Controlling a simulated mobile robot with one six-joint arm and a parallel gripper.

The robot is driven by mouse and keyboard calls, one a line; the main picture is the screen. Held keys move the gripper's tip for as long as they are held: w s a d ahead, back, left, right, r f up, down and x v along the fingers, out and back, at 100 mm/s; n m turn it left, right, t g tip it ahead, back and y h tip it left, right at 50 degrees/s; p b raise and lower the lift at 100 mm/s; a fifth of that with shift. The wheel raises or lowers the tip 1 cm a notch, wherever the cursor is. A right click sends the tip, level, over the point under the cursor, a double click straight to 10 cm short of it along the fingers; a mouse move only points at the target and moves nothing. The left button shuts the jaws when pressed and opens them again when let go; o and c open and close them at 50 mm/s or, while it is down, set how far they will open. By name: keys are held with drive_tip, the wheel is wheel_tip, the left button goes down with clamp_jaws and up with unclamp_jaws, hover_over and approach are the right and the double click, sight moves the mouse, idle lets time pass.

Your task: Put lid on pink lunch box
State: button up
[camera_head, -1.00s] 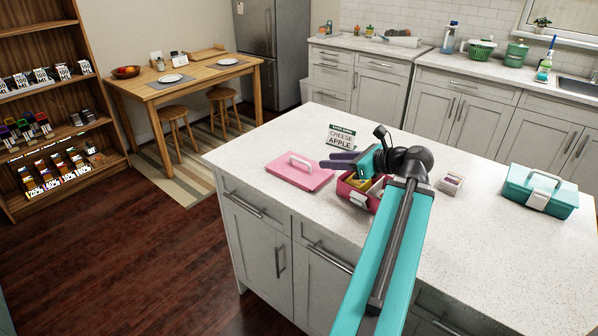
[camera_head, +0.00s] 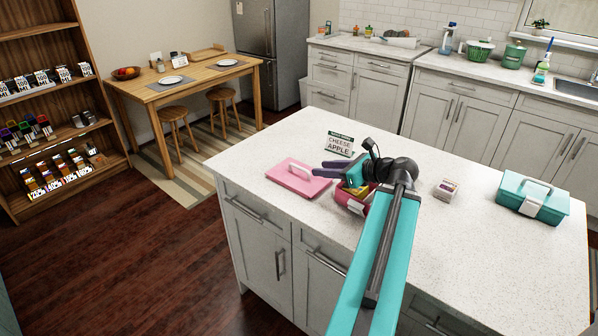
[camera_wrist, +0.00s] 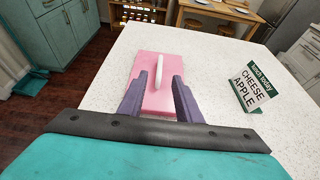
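The pink lid (camera_head: 298,178) with a white arched handle lies flat on the counter, left of the pink lunch box (camera_head: 349,197). The box is open and holds yellow and other items, partly hidden by my arm. My gripper (camera_head: 323,168) has purple fingers and is near the lid's right end. In the wrist view the lid (camera_wrist: 152,72) lies ahead, with its handle upright between the lines of the fingers. The fingers of my gripper (camera_wrist: 159,88) are spread apart with nothing between them.
A sign reading "Cheese Apple" (camera_head: 339,144) stands behind the lid. A small box (camera_head: 446,189) and a closed teal lunch box (camera_head: 533,197) stand to the right on the white counter (camera_head: 480,235). The counter's left edge is close to the lid.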

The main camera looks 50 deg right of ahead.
sight(299, 168)
drive_tip(key=shift+p+x, duration=0.65)
drive_tip(key=shift+x, duration=2.45)
drive_tip(key=shift+p+x, duration=0.75)
drive_tip(key=shift+x, duration=1.85)
drive_tip(key=shift+f, duration=0.15)
clamp_jaws()
